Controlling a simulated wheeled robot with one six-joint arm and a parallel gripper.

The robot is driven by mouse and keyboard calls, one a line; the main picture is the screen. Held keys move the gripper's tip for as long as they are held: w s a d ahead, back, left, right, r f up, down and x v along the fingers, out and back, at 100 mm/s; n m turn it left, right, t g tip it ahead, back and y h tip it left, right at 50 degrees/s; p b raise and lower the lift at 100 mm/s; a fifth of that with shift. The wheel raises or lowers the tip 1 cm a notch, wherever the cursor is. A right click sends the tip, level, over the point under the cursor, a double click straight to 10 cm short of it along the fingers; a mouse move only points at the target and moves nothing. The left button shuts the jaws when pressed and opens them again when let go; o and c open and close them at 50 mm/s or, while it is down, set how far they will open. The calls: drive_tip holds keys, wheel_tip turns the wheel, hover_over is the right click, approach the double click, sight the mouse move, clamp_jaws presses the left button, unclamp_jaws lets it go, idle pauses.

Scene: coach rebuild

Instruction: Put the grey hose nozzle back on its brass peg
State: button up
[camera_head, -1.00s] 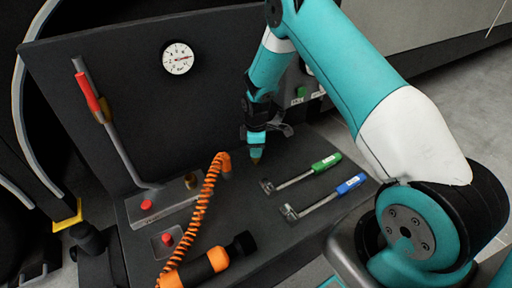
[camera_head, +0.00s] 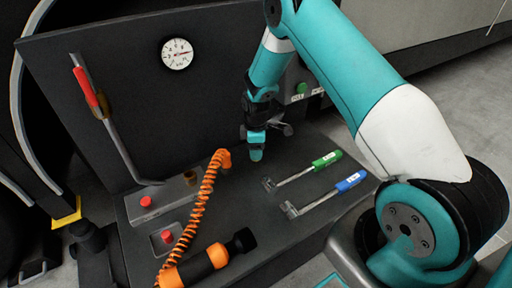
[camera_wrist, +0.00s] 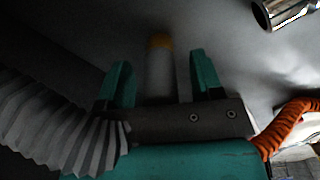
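My gripper (camera_head: 257,154) points down over the dark console, right of the orange coil. In the wrist view its two teal fingers (camera_wrist: 161,78) stand apart. A pale grey cylinder with a yellow-brass end (camera_wrist: 160,72) shows between them, with a gap on each side; I cannot tell whether it is the nozzle or the peg. A grey ribbed hose (camera_wrist: 60,120) runs close by at the left of the wrist view. A small brass piece (camera_head: 190,175) stands on the grey box; I cannot tell if it is the peg. No nozzle is clearly visible in the head view.
An orange coiled cord (camera_head: 200,205) and orange-black lamp (camera_head: 205,263) lie left of my gripper. Green-handled (camera_head: 325,160) and blue-handled (camera_head: 350,181) tools lie to its right. A red-handled lever (camera_head: 90,92) and gauge (camera_head: 177,53) are at the upright panel.

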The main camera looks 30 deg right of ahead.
wheel_tip(320, 180, up, 17)
drive_tip(key=p, duration=0.3)
drive_tip(key=s+a+r+m+y, duration=0.2)
drive_tip(key=s+a+r, duration=0.8)
drive_tip(key=a+r, duration=0.15)
drive_tip(key=s+a+r+m+y, duration=0.1)
drive_tip(key=s+a+r, duration=0.25)
drive_tip(key=s, duration=0.65)
drive_tip(key=s+a+r+m+y, duration=0.1)
drive_tip(key=s+a+r+m, duration=0.2)
drive_tip(key=s, duration=0.7)
wheel_tip(320, 180, up, 18)
drive_tip(key=n+p, duration=0.1)
drive_tip(key=p, duration=1.6)
drive_tip(key=shift+s+a+r+p, duration=0.15)
drive_tip(key=shift+s+a+p, duration=0.15)
drive_tip(key=shift+a+p, duration=0.15)
